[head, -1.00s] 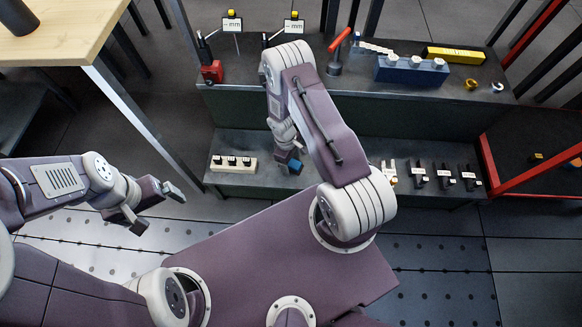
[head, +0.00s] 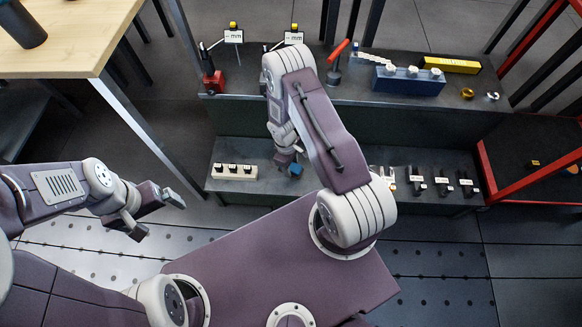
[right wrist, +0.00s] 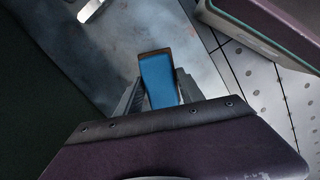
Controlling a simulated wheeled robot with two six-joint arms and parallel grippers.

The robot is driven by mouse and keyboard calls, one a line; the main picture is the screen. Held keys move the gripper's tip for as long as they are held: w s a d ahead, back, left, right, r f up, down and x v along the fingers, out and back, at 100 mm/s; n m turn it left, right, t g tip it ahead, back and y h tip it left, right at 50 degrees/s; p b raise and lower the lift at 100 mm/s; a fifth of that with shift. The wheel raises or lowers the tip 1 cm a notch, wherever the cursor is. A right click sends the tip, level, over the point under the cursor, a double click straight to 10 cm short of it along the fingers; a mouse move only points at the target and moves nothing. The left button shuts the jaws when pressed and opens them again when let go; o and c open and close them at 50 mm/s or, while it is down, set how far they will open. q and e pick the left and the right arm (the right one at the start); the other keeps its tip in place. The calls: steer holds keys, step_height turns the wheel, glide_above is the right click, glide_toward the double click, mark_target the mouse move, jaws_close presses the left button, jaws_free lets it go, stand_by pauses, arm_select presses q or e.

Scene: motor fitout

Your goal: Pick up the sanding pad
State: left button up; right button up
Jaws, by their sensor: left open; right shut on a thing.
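The sanding pad is a small blue block with a brownish edge (right wrist: 158,78), held between the fingers of my right gripper (right wrist: 152,92) in the right wrist view. In the head view the blue pad (head: 295,170) shows just beside my right gripper (head: 288,160), over the lower shelf; my right arm hides part of that area. I cannot tell how far it is above the shelf. My left gripper (head: 155,212) is open and empty at the left, over the floor.
The lower shelf (head: 270,185) carries a white block with black-topped pieces (head: 234,171) and several black tools (head: 442,185). The upper shelf holds a blue block (head: 408,82), a yellow box (head: 452,64) and a red-handled tool (head: 336,60). A wooden table (head: 75,50) stands at the left.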

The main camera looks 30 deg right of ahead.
steer(key=s+d+r+b, duration=0.2)
steer(key=s+r+b, duration=0.5)
steer(key=s, duration=0.4)
steer(key=shift+s+d+r, duration=0.2)
steer(key=shift+d+r, duration=0.05)
steer(key=shift+r, duration=0.15)
